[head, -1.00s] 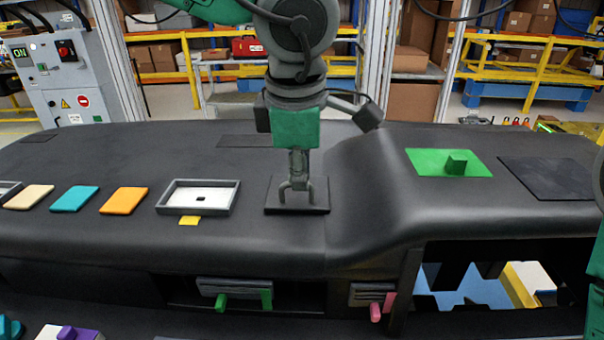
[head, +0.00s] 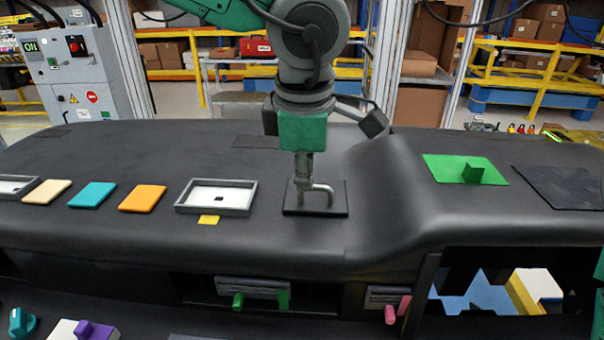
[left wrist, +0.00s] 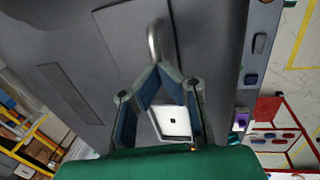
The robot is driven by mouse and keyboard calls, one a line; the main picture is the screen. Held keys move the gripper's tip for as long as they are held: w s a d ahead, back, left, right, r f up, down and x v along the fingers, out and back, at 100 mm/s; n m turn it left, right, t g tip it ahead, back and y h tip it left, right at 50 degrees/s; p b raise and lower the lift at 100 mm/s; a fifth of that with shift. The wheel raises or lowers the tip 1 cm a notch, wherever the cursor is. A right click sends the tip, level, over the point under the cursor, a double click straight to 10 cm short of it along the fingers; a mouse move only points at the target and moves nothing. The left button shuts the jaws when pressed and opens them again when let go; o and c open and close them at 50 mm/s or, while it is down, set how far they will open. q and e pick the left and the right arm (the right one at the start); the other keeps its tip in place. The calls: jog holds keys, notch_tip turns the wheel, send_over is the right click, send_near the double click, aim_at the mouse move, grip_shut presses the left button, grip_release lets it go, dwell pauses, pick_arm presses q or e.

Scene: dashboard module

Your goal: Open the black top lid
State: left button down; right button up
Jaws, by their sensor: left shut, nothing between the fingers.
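The black top lid (head: 338,206) lies flat on top of the dashboard. Its grey handle (head: 330,191) stands up from it. My left gripper (head: 303,188) points down at the left end of the handle and hides part of it. In the left wrist view the gripper (left wrist: 158,70) has its fingertips together, with nothing between them. The handle (left wrist: 154,38) shows just beyond the tips there, over the lid (left wrist: 125,35); whether they touch I cannot tell. My right gripper is not in view.
A grey-framed white tray (head: 216,197) sits left of the lid, with an orange tile (head: 142,198) and a teal tile (head: 92,195) further left. A raised hump lies right of the lid, then a green panel (head: 440,167) with a knob.

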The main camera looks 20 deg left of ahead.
pick_arm(q)
jog(key=shift+f, duration=0.15)
jog(key=c, duration=1.6)
grip_release()
jog(key=shift+w+d, duration=0.1)
jog(key=shift+d, duration=0.1)
jog(key=shift+c, duration=0.2)
jog(key=shift+w+d, duration=0.35)
jog(key=shift+w, duration=0.05)
jog(key=shift+s+a+r, duration=0.1)
jog(key=shift+s+r, duration=0.15)
jog(key=shift+r, duration=0.15)
notch_tip(320, 180, up, 11)
jog(key=s+d, duration=0.1)
jog(key=shift+s, duration=0.25)
jog(key=shift+a+f, duration=0.15)
jog(key=shift+a, duration=0.05)
